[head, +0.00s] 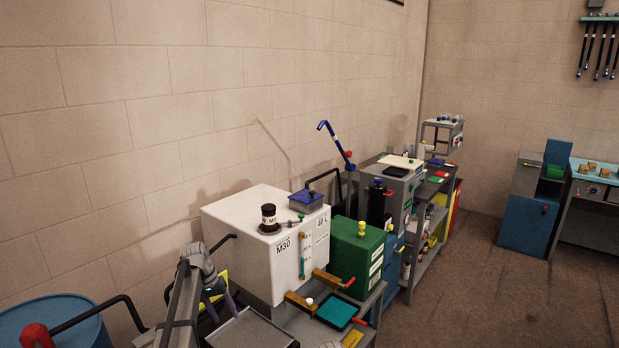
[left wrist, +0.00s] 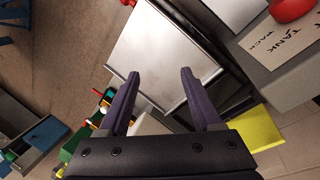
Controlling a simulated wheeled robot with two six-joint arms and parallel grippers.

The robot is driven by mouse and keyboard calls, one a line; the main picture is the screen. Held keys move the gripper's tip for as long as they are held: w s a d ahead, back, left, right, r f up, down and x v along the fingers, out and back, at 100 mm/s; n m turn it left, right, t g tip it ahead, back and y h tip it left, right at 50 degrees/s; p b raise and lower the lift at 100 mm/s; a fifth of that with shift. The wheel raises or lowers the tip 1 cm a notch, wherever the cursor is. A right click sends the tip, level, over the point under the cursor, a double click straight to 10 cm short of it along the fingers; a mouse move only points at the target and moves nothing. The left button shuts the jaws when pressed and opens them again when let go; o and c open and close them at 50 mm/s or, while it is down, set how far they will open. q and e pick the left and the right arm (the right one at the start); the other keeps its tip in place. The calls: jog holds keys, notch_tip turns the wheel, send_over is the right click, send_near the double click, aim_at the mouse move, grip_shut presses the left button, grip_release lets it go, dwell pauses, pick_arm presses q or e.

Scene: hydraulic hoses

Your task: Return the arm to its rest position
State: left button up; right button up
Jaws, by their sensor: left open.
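My left arm (head: 182,300) comes in at the lower left of the head view. My left gripper (head: 224,312) points down beside the white M30 tank, over the left end of a grey metal tray (head: 252,332). In the left wrist view my left gripper (left wrist: 160,74) has its two purple fingers spread apart, with nothing between them. The bare tray surface (left wrist: 158,45) lies beyond the fingertips.
The white tank (head: 238,235) with a black cap stands close to the gripper. A green tank (head: 352,252) is to its right. A blue drum (head: 60,318) with a black pipe and red knob is at the lower left. Open floor (head: 470,290) lies to the right.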

pick_arm(q)
jog(key=s+d+m+y, duration=0.1)
jog(key=s+d, duration=0.5)
jog(key=s, duration=0.5)
jog(key=s+d+m+y, duration=0.2)
jog(key=s+d, duration=0.5)
jog(key=s, duration=0.4)
jog(key=s+d+m+y, duration=0.1)
jog(key=s+d, duration=0.6)
jog(key=s, duration=0.4)
jog(key=shift+s+d+f+m, duration=0.15)
jog(key=shift+d+f+m, duration=0.1)
jog(key=shift+f+m, duration=0.05)
jog(key=shift+s+y, duration=0.1)
jog(key=shift+y, duration=0.2)
